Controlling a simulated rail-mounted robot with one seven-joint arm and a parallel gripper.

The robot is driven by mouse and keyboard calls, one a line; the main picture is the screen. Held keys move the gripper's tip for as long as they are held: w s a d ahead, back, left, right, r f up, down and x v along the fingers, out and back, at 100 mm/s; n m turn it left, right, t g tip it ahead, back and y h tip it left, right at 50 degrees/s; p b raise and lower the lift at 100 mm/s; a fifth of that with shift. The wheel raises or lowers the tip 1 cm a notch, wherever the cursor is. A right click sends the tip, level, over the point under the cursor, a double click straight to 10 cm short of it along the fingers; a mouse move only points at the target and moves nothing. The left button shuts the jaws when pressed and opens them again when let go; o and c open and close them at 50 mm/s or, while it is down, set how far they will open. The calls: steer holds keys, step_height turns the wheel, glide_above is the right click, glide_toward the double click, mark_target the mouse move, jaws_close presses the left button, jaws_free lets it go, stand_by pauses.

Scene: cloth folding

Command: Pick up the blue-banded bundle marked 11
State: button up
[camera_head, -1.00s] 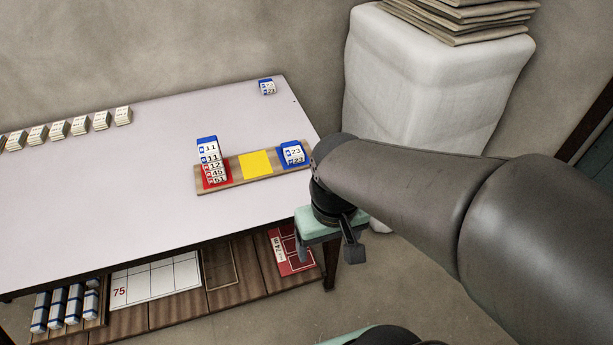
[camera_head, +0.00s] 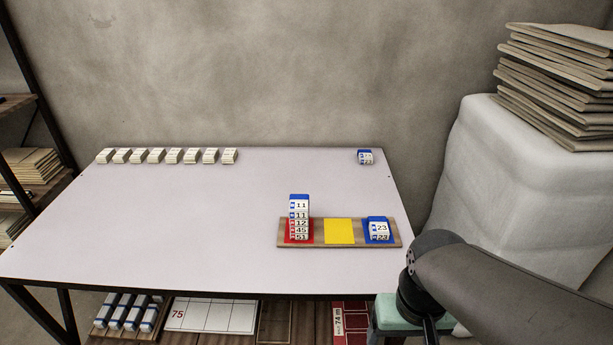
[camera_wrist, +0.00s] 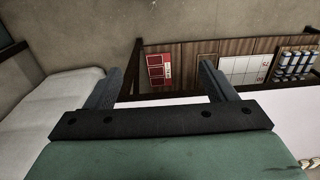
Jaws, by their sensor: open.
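The blue-banded bundle marked 11 (camera_head: 300,203) is at the top of a stack of bundles (camera_head: 299,230) in the head view. The stack stands on the red square at the left end of a wooden board (camera_head: 338,246) near the table's front edge. Lower labels read 11, 12, 45 and 51. My gripper (camera_wrist: 158,76) is open and empty in the wrist view, with its two fingers wide apart. In the head view it is mostly cut off at the bottom edge, right of the table and apart from the stack.
The board also has a bare yellow square (camera_head: 338,231) and a blue-banded bundle marked 23 (camera_head: 378,228). Another blue-banded bundle (camera_head: 365,157) sits at the back right. Several pale bundles (camera_head: 165,156) line the back left. A white covered block (camera_head: 510,185) stands right. The table's left middle is clear.

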steer(key=o, duration=0.5)
steer(key=w+a+r+m+p, duration=0.1)
steer(key=w+r+m, duration=0.1)
steer(key=w+r, duration=0.35)
steer(key=w+a+r+m, duration=0.2)
steer(key=w, duration=0.7)
steer(key=m+y+p, duration=0.3)
steer(key=m+p, duration=0.1)
steer(key=m, duration=1)
glide_above(300, 202)
steer(key=d, duration=0.2)
steer(key=shift+g, duration=0.3)
steer(key=f, duration=1.3)
steer(key=shift+w+f, duration=0.15)
steer(key=shift+w, duration=0.25)
steer(key=x, duration=0.1)
steer(key=p+x, duration=0.1)
steer(key=x, duration=0.2)
steer(key=shift+s+a+f, duration=0.2)
steer(key=shift+s+a, duration=0.05)
steer(key=shift+a, duration=0.05)
steer(key=shift+a+f, duration=0.1)
steer(key=shift+f, duration=0.35)
